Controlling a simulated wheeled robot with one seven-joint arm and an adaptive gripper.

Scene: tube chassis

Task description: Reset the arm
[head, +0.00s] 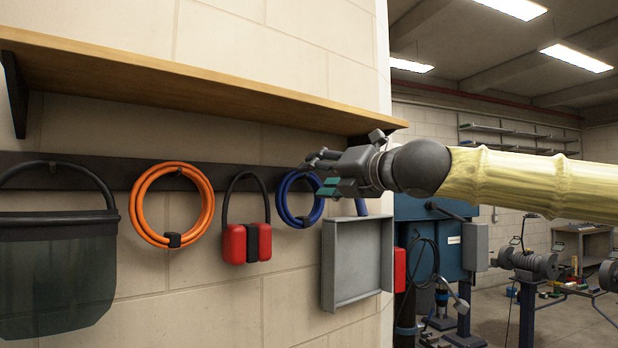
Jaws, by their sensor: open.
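My gripper (328,173) is in the head view, right of the middle, at the end of my arm, which comes in from the right edge. It is open, and I see nothing between its fingers. It points left toward the wall and overlaps the right side of a blue coiled cable (287,211) in the picture. I cannot tell how far it is from the cable or the wall.
A wooden shelf (180,88) juts out above a dark hook rail (105,172). Workshop machines (530,262) stand at the right. The shelf top looks clear.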

